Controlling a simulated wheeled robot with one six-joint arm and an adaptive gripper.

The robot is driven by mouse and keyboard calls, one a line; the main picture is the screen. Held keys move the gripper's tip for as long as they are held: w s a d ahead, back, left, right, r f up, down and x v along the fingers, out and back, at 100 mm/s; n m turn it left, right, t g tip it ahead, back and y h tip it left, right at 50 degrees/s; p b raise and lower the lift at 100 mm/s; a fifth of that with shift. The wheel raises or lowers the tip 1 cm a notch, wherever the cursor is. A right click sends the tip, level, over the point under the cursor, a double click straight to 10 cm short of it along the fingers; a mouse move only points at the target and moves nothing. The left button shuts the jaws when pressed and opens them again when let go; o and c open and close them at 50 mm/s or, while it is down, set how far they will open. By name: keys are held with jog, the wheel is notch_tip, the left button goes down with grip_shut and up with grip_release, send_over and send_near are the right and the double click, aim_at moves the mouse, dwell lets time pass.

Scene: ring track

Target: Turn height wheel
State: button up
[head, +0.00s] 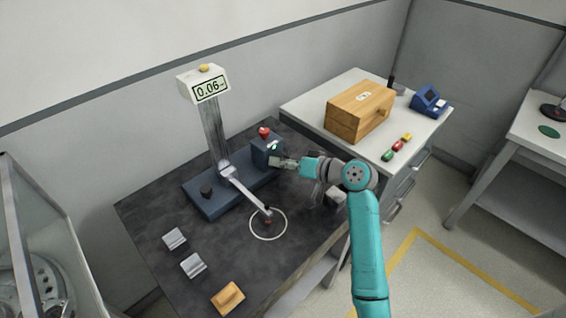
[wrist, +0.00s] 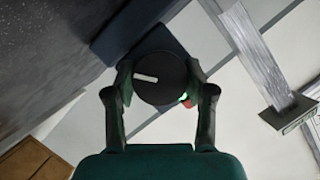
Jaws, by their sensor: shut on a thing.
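The height wheel (wrist: 160,74) is a round black knob with a white mark, seen face-on in the wrist view. The mark lies nearly level, pointing left. My gripper (wrist: 160,88) has one finger on each side of the wheel and is shut on it. In the head view my gripper (head: 278,161) is at the right face of the dark blue box (head: 264,148), and it mostly hides the wheel. The gauge stand's display (head: 209,89) reads 0.06. A thin arm (head: 246,189) runs from the grey column (head: 214,130) down towards a white ring mark (head: 268,238).
A red button (head: 264,131) tops the box. Two metal blocks (head: 193,265) and an orange block (head: 229,298) lie at the dark table's front. A side bench (head: 300,104) behind holds a wooden box (head: 360,110) and a blue device (head: 429,99).

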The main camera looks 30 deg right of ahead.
jog(key=o, duration=1.2)
jog(key=shift+c, duration=0.2)
jog(key=v, duration=1.2)
